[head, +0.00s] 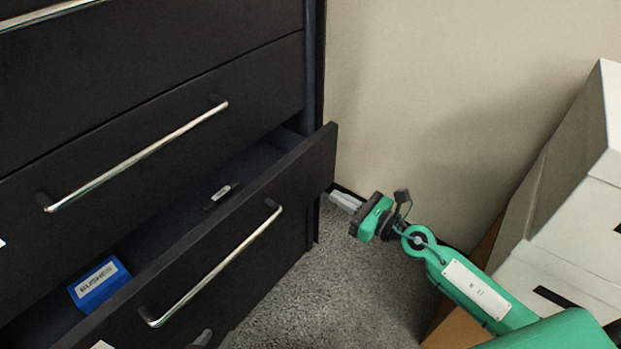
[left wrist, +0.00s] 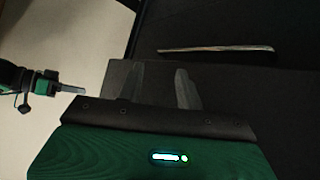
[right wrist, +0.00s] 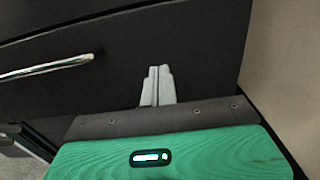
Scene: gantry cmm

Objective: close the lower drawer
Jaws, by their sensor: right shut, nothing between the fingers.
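The lower drawer (head: 235,235) is pulled part-way out of the black cabinet, and its inside shows from above. Its silver bar handle (head: 215,265) runs along the front. My right gripper (head: 343,200) is shut and empty, just beyond the right end of the drawer front, by the wall. In the right wrist view its fingers (right wrist: 157,88) are together before a dark panel. My left gripper (head: 212,338) shows only its fingertips at the bottom edge, near the drawer front. In the left wrist view its fingers (left wrist: 157,88) are apart with nothing between them; I cannot tell whether they touch the drawer.
A blue box labelled BUSHES (head: 100,287) and a small dark labelled item (head: 222,195) lie in the drawer. The closed drawer above has a silver handle (head: 140,155). White boxes (head: 570,230) stand at the right. Grey carpet (head: 330,300) is clear between.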

